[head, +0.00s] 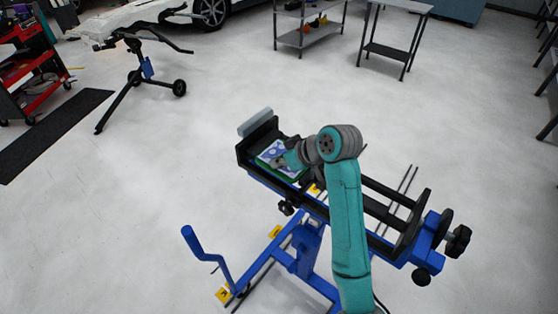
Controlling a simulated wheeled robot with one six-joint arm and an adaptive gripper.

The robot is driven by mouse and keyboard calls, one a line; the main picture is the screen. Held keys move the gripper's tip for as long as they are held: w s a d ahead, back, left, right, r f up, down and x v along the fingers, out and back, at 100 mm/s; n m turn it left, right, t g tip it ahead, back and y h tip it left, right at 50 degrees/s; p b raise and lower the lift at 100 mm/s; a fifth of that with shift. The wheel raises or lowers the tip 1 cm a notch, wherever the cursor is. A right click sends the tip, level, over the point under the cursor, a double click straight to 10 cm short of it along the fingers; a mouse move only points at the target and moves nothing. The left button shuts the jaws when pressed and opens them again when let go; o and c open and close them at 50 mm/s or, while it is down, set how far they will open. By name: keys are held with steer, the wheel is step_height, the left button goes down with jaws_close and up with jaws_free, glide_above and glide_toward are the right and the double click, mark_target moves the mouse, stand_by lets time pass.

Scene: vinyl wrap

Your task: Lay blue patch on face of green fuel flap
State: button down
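The green fuel flap (292,178) lies in the left part of a blue and black stand, with only a green edge showing. A blue and white patch (270,154) shows over the flap; I cannot tell whether it touches the flap's face or is held just above it. My gripper (278,161) is at the patch, reaching in from the right. The fingers are small and partly hidden by my wrist, so I cannot tell whether they are shut on the patch.
The blue and black stand (392,222) has rails, knobs and a blue crank handle (205,252) at the left. A wheeled tripod stand (143,70), a red tool cart (35,80), a black mat (45,135) and a shelf (308,30) stand farther back. The grey floor between is clear.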

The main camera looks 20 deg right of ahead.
steer(key=c, duration=1.2)
jaws_free()
steer(key=shift+c, duration=0.2)
